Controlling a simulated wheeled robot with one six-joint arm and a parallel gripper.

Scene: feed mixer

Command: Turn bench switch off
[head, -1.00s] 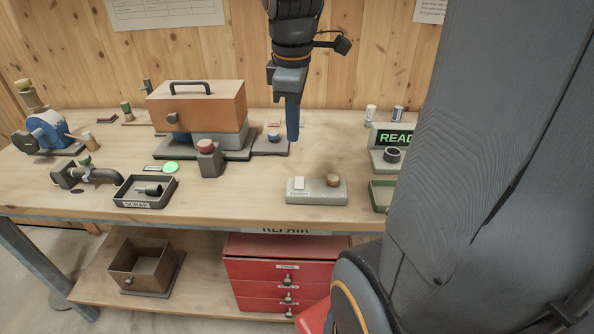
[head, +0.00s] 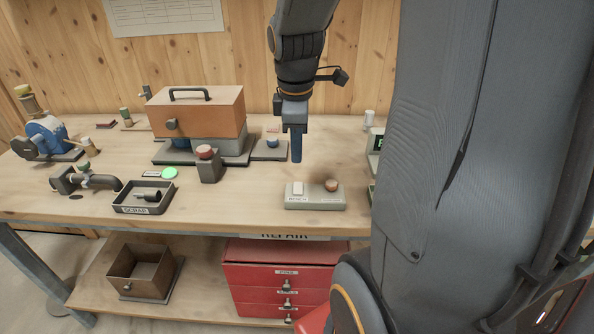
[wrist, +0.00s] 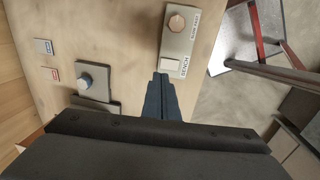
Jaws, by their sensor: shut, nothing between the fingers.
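The bench switch is a pale rocker (head: 298,189) on the left end of a grey-green control box (head: 316,203) near the bench's front edge. A brown knob (head: 331,185) sits on the box's right end. My gripper (head: 296,160) is shut and empty, pointing down just above and behind the switch in the head view. In the wrist view, the fingertips (wrist: 161,76) show right beside the rocker (wrist: 171,65) and the BENCH label. I cannot tell whether they touch, or which way the rocker is tipped.
An orange-topped machine (head: 196,112) and a red-topped grey post (head: 208,165) stand to the left. A scrap tray (head: 145,198) lies at the front left. A blue knob on a plate (head: 271,148) is behind my gripper. The bench around the control box is clear.

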